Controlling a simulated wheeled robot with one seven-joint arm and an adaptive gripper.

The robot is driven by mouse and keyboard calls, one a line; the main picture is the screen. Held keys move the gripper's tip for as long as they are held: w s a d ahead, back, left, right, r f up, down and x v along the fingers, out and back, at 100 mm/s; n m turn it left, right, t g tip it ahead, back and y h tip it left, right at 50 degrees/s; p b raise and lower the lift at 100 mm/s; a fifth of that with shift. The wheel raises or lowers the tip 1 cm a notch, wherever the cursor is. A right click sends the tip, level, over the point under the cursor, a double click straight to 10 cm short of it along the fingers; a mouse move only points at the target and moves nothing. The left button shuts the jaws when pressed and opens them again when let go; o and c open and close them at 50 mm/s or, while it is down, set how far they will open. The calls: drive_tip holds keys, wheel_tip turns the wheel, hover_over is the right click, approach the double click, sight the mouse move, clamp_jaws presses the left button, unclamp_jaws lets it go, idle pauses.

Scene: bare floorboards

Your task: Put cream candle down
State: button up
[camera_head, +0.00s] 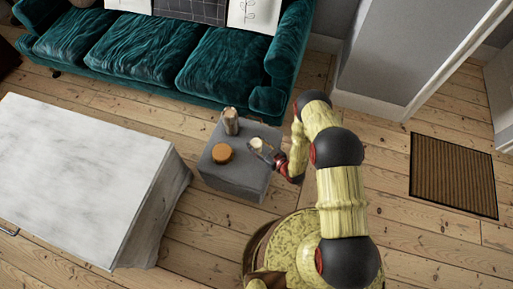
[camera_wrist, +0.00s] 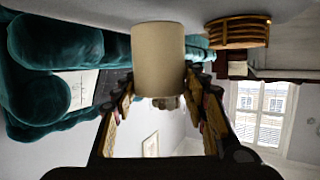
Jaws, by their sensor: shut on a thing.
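The cream candle (camera_wrist: 158,60) is a plain cream cylinder between my gripper's fingers in the wrist view. It also shows as a small pale top in the head view (camera_head: 257,145). My gripper (camera_wrist: 160,95) is shut on it; in the head view my gripper (camera_head: 262,150) is over the right part of a small grey side table (camera_head: 237,183). I cannot tell whether the candle touches the table top.
On the grey table stand an orange-brown round object (camera_head: 222,153) and a tall beige-grey cylinder (camera_head: 231,122). A teal sofa (camera_head: 150,50) is behind it. A white marble-topped block (camera_head: 80,180) stands to the left. A brown mat (camera_head: 453,175) lies on the floor at right.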

drive_tip(key=shift+s+f+b, duration=0.1)
drive_tip(key=shift+f+b, duration=0.35)
drive_tip(key=shift+f, duration=0.8)
drive_tip(key=shift+f, duration=0.15)
drive_tip(key=o, duration=1.3)
